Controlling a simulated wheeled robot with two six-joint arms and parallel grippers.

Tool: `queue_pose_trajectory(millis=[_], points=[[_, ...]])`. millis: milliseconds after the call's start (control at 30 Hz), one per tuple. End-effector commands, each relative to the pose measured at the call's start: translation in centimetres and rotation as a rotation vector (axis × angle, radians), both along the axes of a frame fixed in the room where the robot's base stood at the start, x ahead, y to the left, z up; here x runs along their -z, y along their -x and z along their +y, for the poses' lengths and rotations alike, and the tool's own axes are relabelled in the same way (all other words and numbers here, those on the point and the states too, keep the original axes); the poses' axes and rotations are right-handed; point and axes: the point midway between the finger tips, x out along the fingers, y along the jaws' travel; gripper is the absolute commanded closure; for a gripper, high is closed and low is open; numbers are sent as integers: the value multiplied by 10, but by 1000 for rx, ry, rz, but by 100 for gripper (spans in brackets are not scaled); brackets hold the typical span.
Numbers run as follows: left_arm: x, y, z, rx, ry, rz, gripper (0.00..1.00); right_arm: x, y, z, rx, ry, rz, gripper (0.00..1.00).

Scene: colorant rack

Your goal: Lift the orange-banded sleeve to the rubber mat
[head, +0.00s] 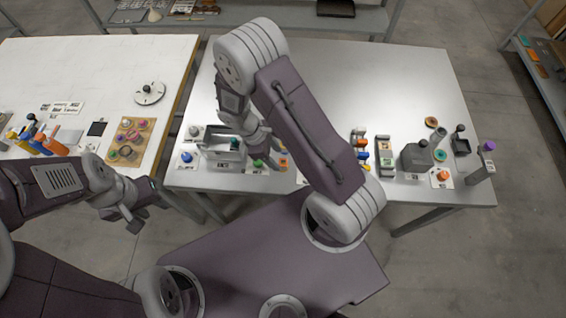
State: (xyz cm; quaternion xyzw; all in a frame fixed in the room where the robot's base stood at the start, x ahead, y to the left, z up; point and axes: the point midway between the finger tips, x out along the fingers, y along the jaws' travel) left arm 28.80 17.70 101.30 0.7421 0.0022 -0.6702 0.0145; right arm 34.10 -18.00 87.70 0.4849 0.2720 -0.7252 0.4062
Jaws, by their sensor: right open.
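I cannot single out the orange-banded sleeve for certain at this size. A small orange item (284,162) stands beside my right gripper (268,162), and another orange piece (442,176) sits on a white card at the right. A dark square (97,129) lies flat on the white table; I cannot tell whether it is the rubber mat. My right gripper is open, low over the metal table's front left part, next to a green item (257,164). My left gripper (134,215) hangs in front of the white table, apart from any object; its jaw state is unclear.
A grey rack (222,151) stands left of my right gripper. Bottles, a dark grey container (416,157) and a purple-topped stand (482,166) crowd the front right. The white table (70,75) holds a round dial (150,92) and a wooden tray (131,140). The metal table's back is clear.

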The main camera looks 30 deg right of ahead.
Motion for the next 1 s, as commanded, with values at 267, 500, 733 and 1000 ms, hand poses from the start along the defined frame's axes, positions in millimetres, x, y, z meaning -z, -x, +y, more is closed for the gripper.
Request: queue_pose_trajectory(millis=[267, 500, 733, 1000], points=[[-2, 0, 0, 0, 0, 0, 64, 38, 10, -17, 2, 0, 3, 47], [-2, 0, 0, 0, 0, 0, 64, 39, 10, -17, 2, 0, 2, 53], [-2, 0, 0, 0, 0, 0, 64, 39, 10, -17, 1, 0, 2, 100], [-2, 0, 0, 0, 0, 0, 64, 37, 10, -17, 1, 1, 1, 100]])
